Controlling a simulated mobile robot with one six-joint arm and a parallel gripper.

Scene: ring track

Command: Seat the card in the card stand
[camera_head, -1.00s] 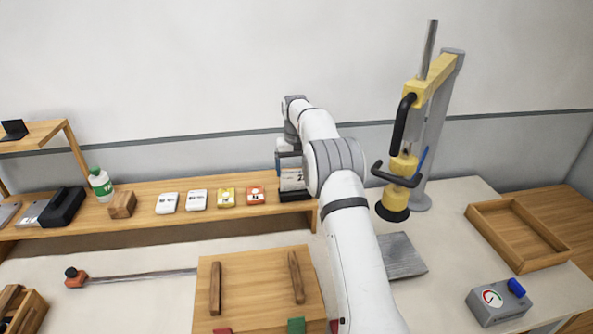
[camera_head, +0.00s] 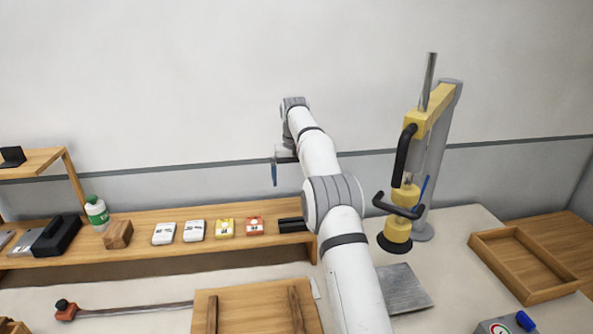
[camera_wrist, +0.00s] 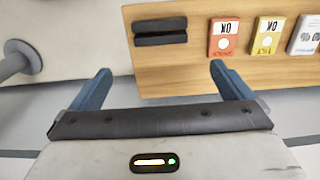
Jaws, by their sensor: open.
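The card stand (camera_head: 291,225) is a black block with a slot, at the right end of the wooden shelf. It also shows at the top of the wrist view (camera_wrist: 160,24). No card stands up from it in the head view. My gripper (camera_wrist: 155,75) has its blue fingers wide apart, with nothing between them. In the head view it is raised above and behind the shelf, clear of the stand. A small pale sliver (camera_head: 315,288) lies by the wooden board's right corner; I cannot tell whether it is the card.
Yellow (camera_head: 225,228), orange (camera_head: 255,225) and white label tiles (camera_head: 194,231) lie left of the stand. A wooden block (camera_head: 118,234) and a bottle (camera_head: 97,213) stand farther left. A yellow lever press (camera_head: 405,190) stands to the right, beside a wooden tray (camera_head: 520,262).

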